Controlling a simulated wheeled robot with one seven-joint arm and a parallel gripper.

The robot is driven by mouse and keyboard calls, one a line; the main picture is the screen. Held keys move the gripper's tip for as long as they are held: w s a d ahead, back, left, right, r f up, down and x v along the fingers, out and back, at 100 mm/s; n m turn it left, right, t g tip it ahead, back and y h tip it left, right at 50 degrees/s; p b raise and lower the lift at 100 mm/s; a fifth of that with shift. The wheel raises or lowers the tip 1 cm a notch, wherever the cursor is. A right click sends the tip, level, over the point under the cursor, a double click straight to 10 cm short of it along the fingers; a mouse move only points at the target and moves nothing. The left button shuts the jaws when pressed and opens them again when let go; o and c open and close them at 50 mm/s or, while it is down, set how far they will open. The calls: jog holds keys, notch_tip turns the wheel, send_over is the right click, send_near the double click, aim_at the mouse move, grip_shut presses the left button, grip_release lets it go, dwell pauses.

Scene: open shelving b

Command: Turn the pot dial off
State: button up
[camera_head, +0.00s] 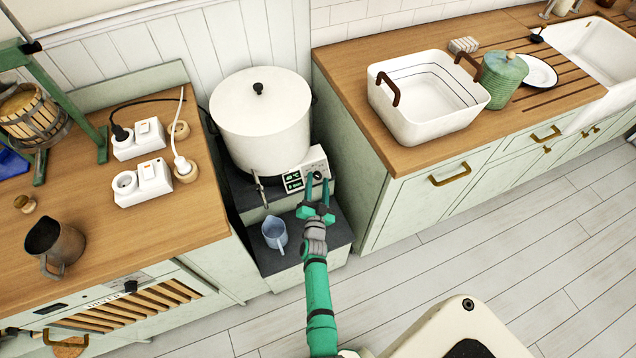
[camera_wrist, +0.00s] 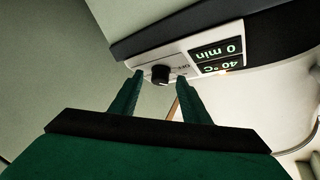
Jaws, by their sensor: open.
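A large white lidded pot (camera_head: 262,125) stands in the gap between two counters, with a control panel (camera_head: 306,172) on its lower front. In the wrist view the panel (camera_wrist: 195,60) shows lit displays reading 0 min and 40 °C. The black round pot dial (camera_wrist: 161,75) sits beside the displays, close beyond my fingertips. In the head view the dial (camera_head: 317,175) is small, near the fingertips. My green gripper (camera_head: 318,188) is open in front of the panel. In the wrist view its two fingers (camera_wrist: 160,82) are spread on either side of the dial. I cannot tell whether they touch it.
A blue jug (camera_head: 274,233) stands on the step below the pot, left of my arm. Wooden counters with a white basin (camera_head: 430,95) and a brown pitcher (camera_head: 54,246) flank the gap. A metal tap (camera_head: 259,189) sticks out left of the panel.

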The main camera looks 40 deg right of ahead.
jog(key=shift+w, duration=0.2)
jog(key=shift+c, duration=0.3)
jog(key=c, duration=1)
jog(key=shift+o, duration=0.2)
jog(key=shift+d, duration=0.1)
